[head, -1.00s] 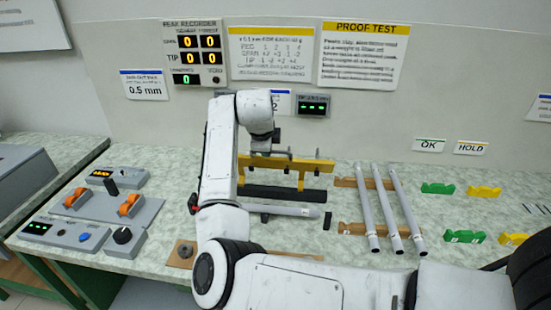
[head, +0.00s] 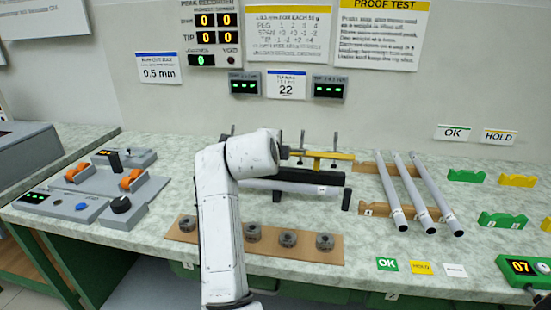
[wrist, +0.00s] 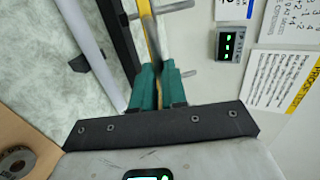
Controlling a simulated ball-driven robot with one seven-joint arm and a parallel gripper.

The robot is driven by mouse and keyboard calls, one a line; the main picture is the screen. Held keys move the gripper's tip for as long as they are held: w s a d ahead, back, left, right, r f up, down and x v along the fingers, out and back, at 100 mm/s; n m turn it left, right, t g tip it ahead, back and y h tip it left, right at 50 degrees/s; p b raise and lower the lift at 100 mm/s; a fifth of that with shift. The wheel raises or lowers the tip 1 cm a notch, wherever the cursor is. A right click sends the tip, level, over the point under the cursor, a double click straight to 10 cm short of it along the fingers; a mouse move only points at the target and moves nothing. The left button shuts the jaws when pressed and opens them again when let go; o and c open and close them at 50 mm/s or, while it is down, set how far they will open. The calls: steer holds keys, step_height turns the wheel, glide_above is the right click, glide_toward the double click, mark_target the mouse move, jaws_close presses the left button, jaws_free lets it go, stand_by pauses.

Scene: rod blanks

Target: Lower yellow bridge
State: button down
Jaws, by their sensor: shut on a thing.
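The yellow bridge (head: 340,156) is a slim bar with upright grey pegs. It stands behind the black bar (head: 332,178) at the back of the bench, its left part hidden by my arm in the head view. My gripper (wrist: 157,72) has teal fingers, which are closed on the yellow bridge (wrist: 152,36) in the wrist view. In the head view my gripper is hidden behind my arm. A grey rod (head: 290,187) lies crosswise in front of the black bar. I cannot tell whether the bridge touches anything below.
Several grey weights (head: 288,238) sit on a brown board (head: 330,257) at the front edge. Three grey rods (head: 419,188) rest on brown supports at right. Green (head: 465,176) and yellow (head: 517,181) rests stand further right. A control panel (head: 85,195) is at left.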

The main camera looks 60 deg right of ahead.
steer(key=a+f+h+b, duration=0.1)
steer(key=f+b, duration=0.1)
steer(key=b, duration=0.4)
steer(key=s+a+f+t+h+b, duration=0.1)
steer(key=f+h+b, duration=0.1)
steer(key=b, duration=0.5)
steer(key=s+a+f+t+h+b, duration=0.1)
steer(key=a+f+h+b, duration=0.1)
steer(key=f+b, duration=0.2)
steer(key=shift+b, duration=1.7)
steer(key=shift+f+b, duration=0.1)
steer(key=shift+b, duration=0.2)
